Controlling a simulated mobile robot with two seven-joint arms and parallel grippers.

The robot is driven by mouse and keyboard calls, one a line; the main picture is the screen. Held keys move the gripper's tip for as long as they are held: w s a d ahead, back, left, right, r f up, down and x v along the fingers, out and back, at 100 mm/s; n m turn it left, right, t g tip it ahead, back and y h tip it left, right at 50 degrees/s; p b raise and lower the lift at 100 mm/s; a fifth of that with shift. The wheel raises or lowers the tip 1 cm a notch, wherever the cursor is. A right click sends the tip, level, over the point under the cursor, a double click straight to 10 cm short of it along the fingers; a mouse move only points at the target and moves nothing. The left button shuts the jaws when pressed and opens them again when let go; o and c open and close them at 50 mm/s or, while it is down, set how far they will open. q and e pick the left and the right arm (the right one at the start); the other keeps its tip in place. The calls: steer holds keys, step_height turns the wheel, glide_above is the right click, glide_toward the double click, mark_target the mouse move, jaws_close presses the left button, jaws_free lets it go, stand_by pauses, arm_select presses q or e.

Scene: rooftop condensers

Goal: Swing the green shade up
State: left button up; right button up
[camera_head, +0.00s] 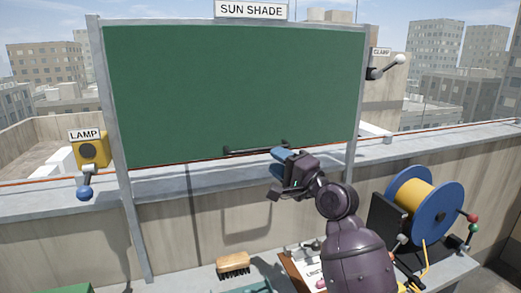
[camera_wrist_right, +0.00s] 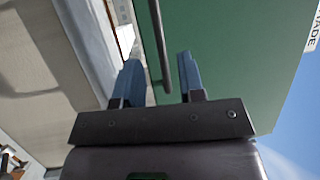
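The green shade (camera_head: 230,85) is a large flat panel in a grey upright frame, under a SUN SHADE sign. It hangs down, filling the upper frame. My right gripper (camera_head: 283,155) is at the right end of this handle. In the right wrist view my right gripper (camera_wrist_right: 160,65) is open, with one blue finger on each side of the handle (camera_wrist_right: 158,40). Gaps show between the bar and both fingers. The green shade (camera_wrist_right: 235,50) fills the right side there. My left gripper is not in view.
A yellow lamp box (camera_head: 91,150) with a blue-knobbed lever stands left. A clamp lever (camera_head: 385,68) is on the right post. A bench below holds a brush (camera_head: 233,263) and a blue-and-yellow reel (camera_head: 428,205). A concrete parapet (camera_head: 215,220) runs behind.

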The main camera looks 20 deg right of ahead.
mark_target(261, 150)
steer(key=x, duration=0.6)
steer(key=shift+w+a, duration=0.15)
steer(key=shift+w, duration=0.1)
jaws_close()
